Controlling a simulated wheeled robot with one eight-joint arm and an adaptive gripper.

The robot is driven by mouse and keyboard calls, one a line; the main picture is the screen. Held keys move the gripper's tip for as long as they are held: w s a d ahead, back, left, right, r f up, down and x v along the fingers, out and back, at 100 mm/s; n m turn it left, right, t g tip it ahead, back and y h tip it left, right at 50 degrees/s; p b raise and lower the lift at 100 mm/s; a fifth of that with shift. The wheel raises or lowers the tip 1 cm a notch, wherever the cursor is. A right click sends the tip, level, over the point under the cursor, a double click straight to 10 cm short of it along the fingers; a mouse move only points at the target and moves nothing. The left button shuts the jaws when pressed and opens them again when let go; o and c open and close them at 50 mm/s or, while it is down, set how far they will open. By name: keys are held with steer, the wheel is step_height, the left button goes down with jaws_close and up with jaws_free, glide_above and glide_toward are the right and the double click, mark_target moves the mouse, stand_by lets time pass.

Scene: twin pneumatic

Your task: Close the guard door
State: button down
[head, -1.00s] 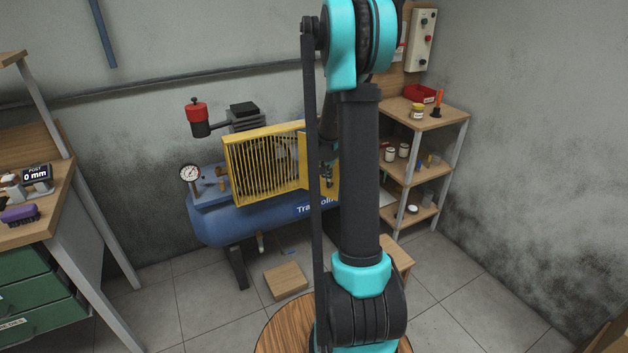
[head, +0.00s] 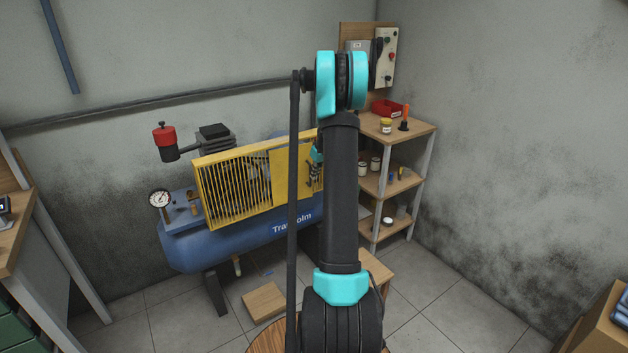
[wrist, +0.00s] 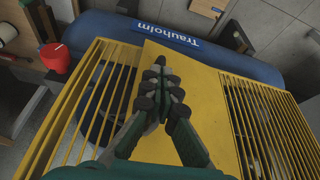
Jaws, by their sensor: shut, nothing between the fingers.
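The yellow guard (head: 232,190) covers the belt side of the blue compressor. Its guard door, a plain yellow panel (head: 285,175), sits between two slatted sections and looks roughly in line with them; I cannot tell whether a small gap is left. In the wrist view the door panel (wrist: 205,105) lies beneath my gripper (wrist: 160,72). The fingers are shut and empty, over the panel near its left edge; contact is unclear. In the head view my gripper (head: 314,172) is partly hidden behind my arm, at the guard's right part.
The blue tank (head: 250,232) runs below the guard, with a gauge (head: 160,199) and a red-topped filter (head: 164,138) at left. A wooden shelf (head: 408,128) with jars stands close at right. A wooden block (head: 264,302) lies on the floor.

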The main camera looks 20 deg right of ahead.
steer(key=shift+w+d, duration=0.2)
steer(key=shift+w, duration=0.5)
steer(key=shift+w+d, duration=0.15)
steer(key=shift+w, duration=0.5)
